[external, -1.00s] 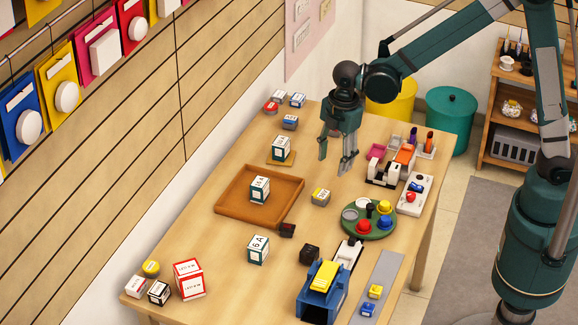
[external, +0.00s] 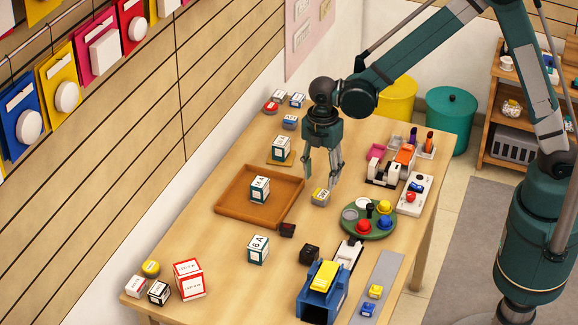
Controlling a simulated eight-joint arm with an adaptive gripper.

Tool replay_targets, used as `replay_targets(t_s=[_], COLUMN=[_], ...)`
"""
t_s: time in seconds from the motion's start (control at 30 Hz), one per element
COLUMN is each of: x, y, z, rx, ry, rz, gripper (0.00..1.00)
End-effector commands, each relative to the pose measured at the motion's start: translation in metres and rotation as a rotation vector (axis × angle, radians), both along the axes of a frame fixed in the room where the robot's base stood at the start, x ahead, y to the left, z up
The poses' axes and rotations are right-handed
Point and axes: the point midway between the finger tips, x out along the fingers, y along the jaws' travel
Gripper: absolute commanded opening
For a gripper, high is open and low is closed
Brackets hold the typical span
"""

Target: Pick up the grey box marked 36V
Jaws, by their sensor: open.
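A small grey box (external: 320,198) with a yellow label on top sits on the wooden table, right of the brown tray. Its marking is too small to read for certain. My gripper (external: 321,180) is open and points down, with its two fingertips just above and around the far side of this box in the picture. I cannot tell whether the fingers touch it. Nothing is held between the fingers.
The brown tray (external: 228,211) holds a green-and-white box (external: 260,190). A round green tray (external: 349,231) with coloured knobs stands close on the right. A small dark box (external: 287,230) lies nearer the camera. Bare table surrounds the grey box.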

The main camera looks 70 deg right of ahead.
Motion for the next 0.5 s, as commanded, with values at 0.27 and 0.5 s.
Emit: replay_targets(t_s=[0.27,0.5], x=[0.0,0.0], y=[0.0,0.0], z=[-0.017,-0.026], rx=[0.0,0.0], ry=[0.0,0.0], rz=[0.0,-0.001], gripper=[0.45,0.45])
